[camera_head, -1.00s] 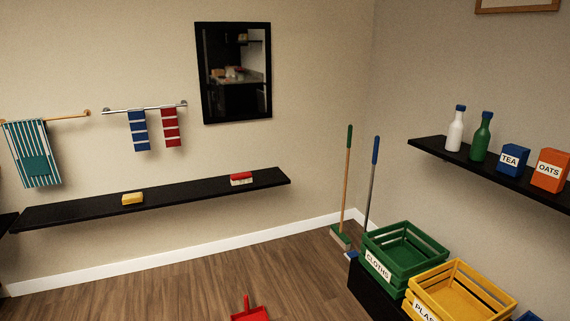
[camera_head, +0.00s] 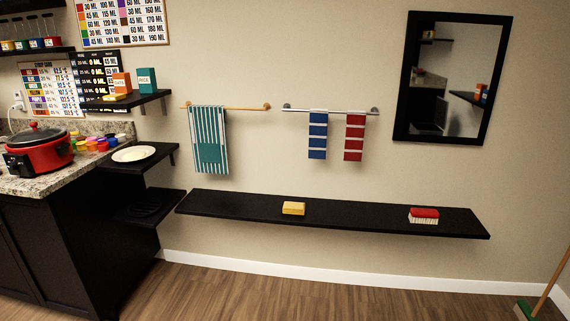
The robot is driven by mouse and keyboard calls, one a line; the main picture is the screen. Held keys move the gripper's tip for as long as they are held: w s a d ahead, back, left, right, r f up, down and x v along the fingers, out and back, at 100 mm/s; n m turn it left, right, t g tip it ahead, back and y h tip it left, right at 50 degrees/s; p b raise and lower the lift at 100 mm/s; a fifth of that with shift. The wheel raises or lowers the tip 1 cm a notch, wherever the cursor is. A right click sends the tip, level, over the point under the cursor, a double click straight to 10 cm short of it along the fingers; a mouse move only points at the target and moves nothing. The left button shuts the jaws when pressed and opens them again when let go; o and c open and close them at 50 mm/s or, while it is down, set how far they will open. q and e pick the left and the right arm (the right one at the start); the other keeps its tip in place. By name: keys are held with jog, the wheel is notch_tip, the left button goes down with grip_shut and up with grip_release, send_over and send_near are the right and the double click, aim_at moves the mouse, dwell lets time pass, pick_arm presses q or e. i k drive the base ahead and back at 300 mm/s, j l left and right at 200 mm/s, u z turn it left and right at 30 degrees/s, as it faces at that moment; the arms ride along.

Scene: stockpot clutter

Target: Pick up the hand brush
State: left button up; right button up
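A hand brush (camera_head: 424,215) with a red back and pale bristles lies bristles down on the long black wall shelf (camera_head: 345,222), toward its right end. A yellow sponge-like block (camera_head: 293,208) lies on the same shelf to the left of the brush, well apart from it. Neither of my grippers shows in the head view.
A granite counter (camera_head: 40,182) with a red slow cooker (camera_head: 38,150) stands at the left. Small black shelves, one with a white plate (camera_head: 133,154), adjoin it. Towels hang above the long shelf. The wood floor (camera_head: 260,295) in front is clear. A broom (camera_head: 545,295) leans at lower right.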

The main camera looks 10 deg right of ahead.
aim_at(416, 215)
jog(key=i+u, duration=0.2)
jog(key=i, duration=1)
jog(key=i+z, duration=0.7)
jog(key=z, duration=0.2)
jog(key=i+j+z, duration=0.25)
jog(key=z, duration=0.2)
jog(key=i, duration=0.1)
